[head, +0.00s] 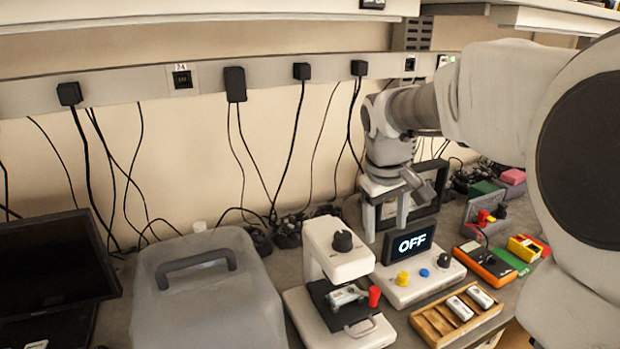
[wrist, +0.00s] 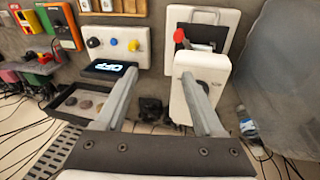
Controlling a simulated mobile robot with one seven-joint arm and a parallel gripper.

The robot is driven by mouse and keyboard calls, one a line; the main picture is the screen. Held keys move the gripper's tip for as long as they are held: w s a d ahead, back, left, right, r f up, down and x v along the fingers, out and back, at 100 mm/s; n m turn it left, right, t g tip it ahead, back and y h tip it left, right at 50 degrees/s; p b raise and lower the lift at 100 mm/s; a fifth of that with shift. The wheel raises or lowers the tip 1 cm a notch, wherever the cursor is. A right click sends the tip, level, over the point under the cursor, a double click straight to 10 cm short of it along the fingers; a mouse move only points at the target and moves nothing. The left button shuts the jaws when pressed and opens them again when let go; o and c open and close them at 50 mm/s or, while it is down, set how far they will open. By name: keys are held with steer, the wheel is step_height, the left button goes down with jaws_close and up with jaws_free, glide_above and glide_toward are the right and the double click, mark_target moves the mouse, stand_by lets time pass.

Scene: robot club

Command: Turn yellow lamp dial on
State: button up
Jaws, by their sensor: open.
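The yellow dial (head: 402,278) is a small round knob on the front left of a white control box (head: 399,296). A dark display (head: 411,244) on the box reads OFF. A blue knob (head: 424,272) and a black knob (head: 444,260) sit to the right of the yellow one. My gripper (head: 385,221) is open and empty, pointing down behind and left of the display, apart from the dial. In the wrist view the box appears turned around, with the yellow dial (wrist: 134,45) beyond the fingertips of my gripper (wrist: 160,77).
A white microscope-like device (head: 340,254) with a red knob stands close left of the box. A wooden tray (head: 431,322) with white blocks lies in front. An orange meter (head: 484,263) is to the right. A grey case (head: 205,305) stands further left.

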steer(key=w+d+f+g+p, duration=0.1)
steer(key=w+d+f+p, duration=0.2)
steer(key=w+d, duration=0.4)
steer(key=g+y+p, duration=0.1)
steer(key=y+p, duration=0.1)
steer(key=p, duration=0.1)
glide_toward(403, 274)
steer(key=shift+n, duration=0.4)
step_height(403, 274, down, 9)
steer(key=shift+w+f+p, duration=0.1)
steer(key=shift+p, duration=0.95)
jaws_close()
